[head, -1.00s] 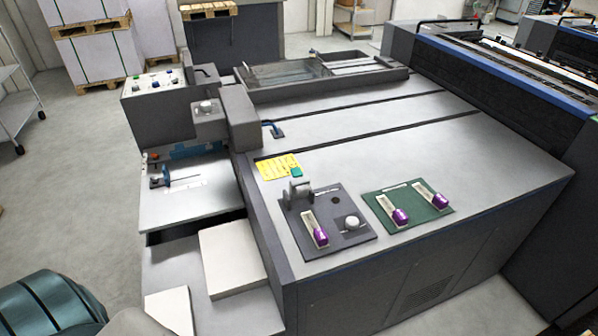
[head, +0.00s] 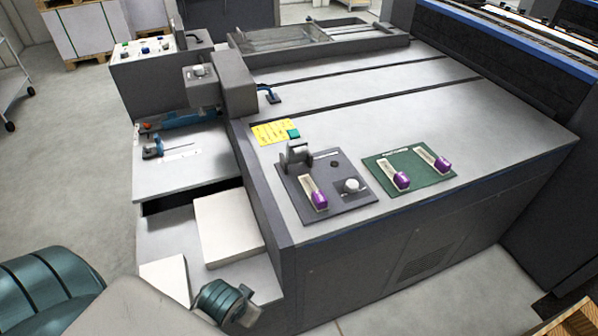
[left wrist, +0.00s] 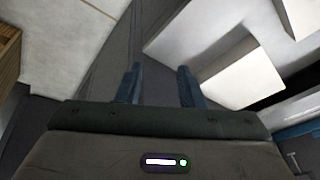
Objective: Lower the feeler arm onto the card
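A yellow card (head: 270,132) with a small green block (head: 293,134) at its right end lies flat on the machine's grey top. A small grey upright part (head: 296,153) stands at the back left of a dark panel (head: 338,196), just in front of the card. I cannot tell which of these is the feeler arm. My left gripper (left wrist: 158,80) is open and empty in the left wrist view, with a gap between its fingers, low beside the machine. My right gripper is not in view.
The dark panel carries a purple-tipped slider (head: 319,199) and a white knob (head: 352,185). A green panel (head: 415,185) with two purple-tipped sliders lies to its right. White blocks (head: 228,228) stand on the lower step near my left arm. The machine's front right top is bare.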

